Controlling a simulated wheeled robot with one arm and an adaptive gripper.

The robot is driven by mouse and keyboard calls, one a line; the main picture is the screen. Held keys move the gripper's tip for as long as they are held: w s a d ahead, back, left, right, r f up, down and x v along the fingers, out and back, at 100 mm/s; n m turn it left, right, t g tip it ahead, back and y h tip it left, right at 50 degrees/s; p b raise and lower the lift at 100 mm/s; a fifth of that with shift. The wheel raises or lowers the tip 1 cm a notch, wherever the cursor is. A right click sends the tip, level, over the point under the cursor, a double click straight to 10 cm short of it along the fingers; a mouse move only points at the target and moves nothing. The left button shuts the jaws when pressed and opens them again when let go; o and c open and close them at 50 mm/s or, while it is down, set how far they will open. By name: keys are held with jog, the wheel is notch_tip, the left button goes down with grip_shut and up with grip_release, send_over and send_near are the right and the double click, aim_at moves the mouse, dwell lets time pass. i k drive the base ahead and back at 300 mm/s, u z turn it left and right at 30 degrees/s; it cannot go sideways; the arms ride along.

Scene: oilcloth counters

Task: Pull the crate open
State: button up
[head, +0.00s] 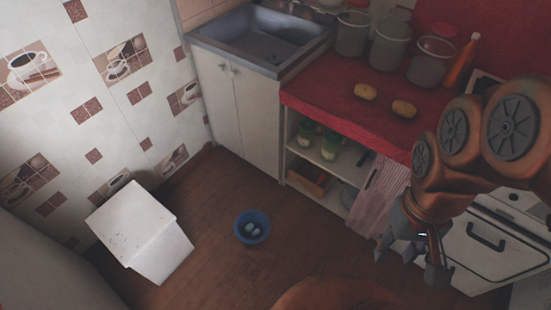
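A small orange-brown wooden crate-like box (309,179) sits low in the open shelf under the red counter. A white box (130,225) with a flat, speckled top stands on the floor at the left, by the tiled wall. I cannot tell for certain which of these is the task's crate. My gripper (411,262) hangs at the right, in front of the white oven front. Its fingers are spread apart with nothing visible between them. It is well to the right of both boxes and touches neither.
A blue bowl (252,227) with pale items stands on the wooden floor. A striped cloth (378,196) hangs beside the shelf, close to my gripper. The red counter (325,100) holds jars and two potato-like items. Floor between the white box and the bowl is clear.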

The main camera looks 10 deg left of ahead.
aim_at(308, 183)
jog(key=u, duration=0.05)
jog(key=k, duration=1.05)
jog(key=u, duration=1.15)
jog(key=i, duration=1.35)
jog(key=z, duration=0.85)
